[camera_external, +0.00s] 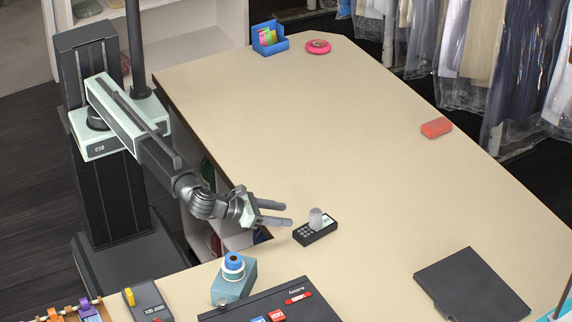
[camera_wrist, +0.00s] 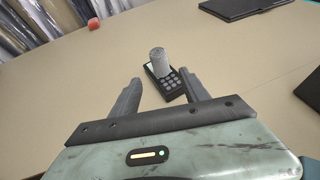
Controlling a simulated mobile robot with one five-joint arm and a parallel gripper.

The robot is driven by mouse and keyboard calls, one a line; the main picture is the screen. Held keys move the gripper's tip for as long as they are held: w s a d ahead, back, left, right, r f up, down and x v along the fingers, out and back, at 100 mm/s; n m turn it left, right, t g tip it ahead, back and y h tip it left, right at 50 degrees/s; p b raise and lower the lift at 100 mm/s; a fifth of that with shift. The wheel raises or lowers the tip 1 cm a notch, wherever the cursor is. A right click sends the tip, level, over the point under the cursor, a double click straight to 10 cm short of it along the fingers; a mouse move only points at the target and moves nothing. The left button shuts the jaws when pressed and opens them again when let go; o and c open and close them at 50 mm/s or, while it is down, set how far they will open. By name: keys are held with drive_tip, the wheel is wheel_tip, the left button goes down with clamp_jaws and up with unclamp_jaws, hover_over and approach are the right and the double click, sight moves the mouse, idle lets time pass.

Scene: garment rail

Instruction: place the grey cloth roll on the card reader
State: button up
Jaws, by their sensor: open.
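The grey cloth roll (camera_external: 316,218) stands upright on the black card reader (camera_external: 322,234), at its screen end beside the keypad. In the wrist view the roll (camera_wrist: 158,62) covers part of the screen, and the reader's keys (camera_wrist: 172,80) show in front of it. My gripper (camera_external: 291,214) is open and empty, just left of the roll and reader. In the wrist view the two fingers of my gripper (camera_wrist: 163,84) are spread, with the reader beyond and between their tips. Neither finger appears to touch the roll.
A dark flat pad (camera_external: 472,286) lies at right, a red block (camera_external: 436,128) farther back. A blue card box (camera_external: 269,38) stands at the far end. The table's middle is clear.

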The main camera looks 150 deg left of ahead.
drive_tip(key=s+d+f+n+g+h, duration=0.1)
drive_tip(key=s+d+f+n+h, duration=0.3)
drive_tip(key=s+d+n, duration=0.3)
drive_tip(key=s+d+f+n+g+h, duration=0.1)
drive_tip(key=s+d+f+n+h, duration=0.3)
drive_tip(key=s+d, duration=0.4)
drive_tip(key=s+d+f+n+g+h, duration=0.1)
drive_tip(key=s+d+f+n+h, duration=0.4)
drive_tip(key=d, duration=1.1)
drive_tip(key=s+f+n, duration=0.1)
drive_tip(key=s+n, duration=0.2)
drive_tip(key=n, duration=0.1)
drive_tip(key=shift+s+f+n, duration=0.3)
drive_tip(key=shift+f, duration=0.05)
drive_tip(key=shift+a, duration=0.1)
